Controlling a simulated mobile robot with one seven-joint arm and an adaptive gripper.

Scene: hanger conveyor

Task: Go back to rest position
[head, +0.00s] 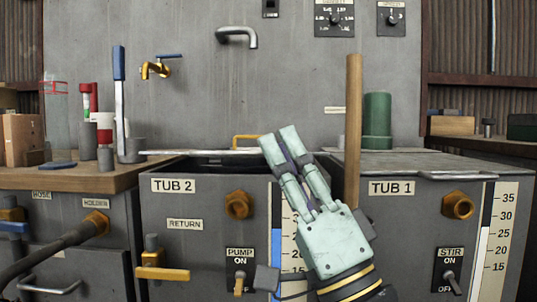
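My gripper (280,143) is at the middle of the head view, in front of the grey tub labelled TUB 2 (188,218). Its pale green fingers point up and slightly left, with their tips near the tub's front rim. The fingers lie close side by side with dark pads between them, and I see no object held. A wooden pole (353,130) stands upright just right of the fingers. My gripper and wrist hide part of TUB 2's right side and its scale.
TUB 1 (410,215), covered on top, stands at the right with a green cylinder (377,115) behind it. A wooden counter (75,180) at the left holds bottles and a blue-handled tool (119,75). A brass tap (155,70) and a grey spout (237,34) project from the back wall.

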